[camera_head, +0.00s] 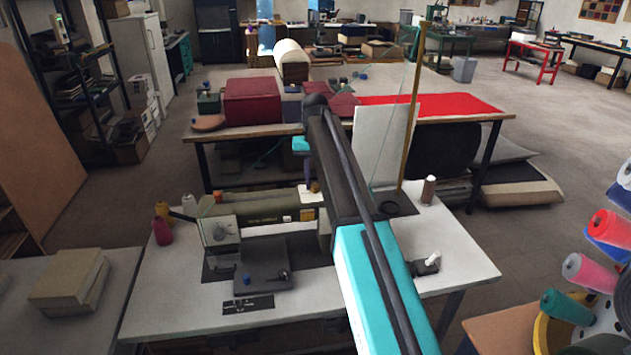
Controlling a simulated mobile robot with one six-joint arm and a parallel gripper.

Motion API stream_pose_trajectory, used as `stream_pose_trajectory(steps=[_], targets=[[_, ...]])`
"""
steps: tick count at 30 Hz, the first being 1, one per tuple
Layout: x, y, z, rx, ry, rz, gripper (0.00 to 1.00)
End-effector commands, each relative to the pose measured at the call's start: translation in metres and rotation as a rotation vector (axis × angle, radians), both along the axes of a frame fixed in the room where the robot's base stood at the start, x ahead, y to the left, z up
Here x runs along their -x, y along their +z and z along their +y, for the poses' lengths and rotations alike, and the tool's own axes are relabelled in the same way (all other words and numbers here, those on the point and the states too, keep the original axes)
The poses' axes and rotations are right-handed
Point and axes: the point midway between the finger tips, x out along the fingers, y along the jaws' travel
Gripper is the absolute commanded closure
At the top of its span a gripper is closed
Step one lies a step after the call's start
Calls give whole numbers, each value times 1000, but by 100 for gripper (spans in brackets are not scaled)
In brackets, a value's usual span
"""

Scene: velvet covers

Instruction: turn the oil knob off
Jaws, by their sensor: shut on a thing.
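The olive-green machine (262,206) stands on the white worktable, with its pale head at the left. A small brown, round knob (315,187), which looks like the oil knob, sits at the top of a white part at the machine's right side. My gripper (309,184) points down at this knob from above and is shut on it. The fingers are tiny in this view, and my own arm hides part of the area to the right. Which way the knob is turned cannot be told.
The white worktable (180,300) holds thread cones, including a maroon one (162,232) at the left and a brown one (428,190) at the right. A tall wooden post (413,110) and a white panel (381,145) stand right of my arm. Coloured spools (585,270) crowd the right edge.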

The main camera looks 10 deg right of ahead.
Motion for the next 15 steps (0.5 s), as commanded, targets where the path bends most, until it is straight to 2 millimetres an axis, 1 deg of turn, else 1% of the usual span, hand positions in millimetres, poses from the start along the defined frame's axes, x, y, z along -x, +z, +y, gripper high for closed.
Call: stream_pose_trajectory(steps=[11,12,15], targets=[[-1,1,0,0,-7,-2,98],[0,1,0,0,-7,-2,70],[0,1,0,0,-6,-2,56]])
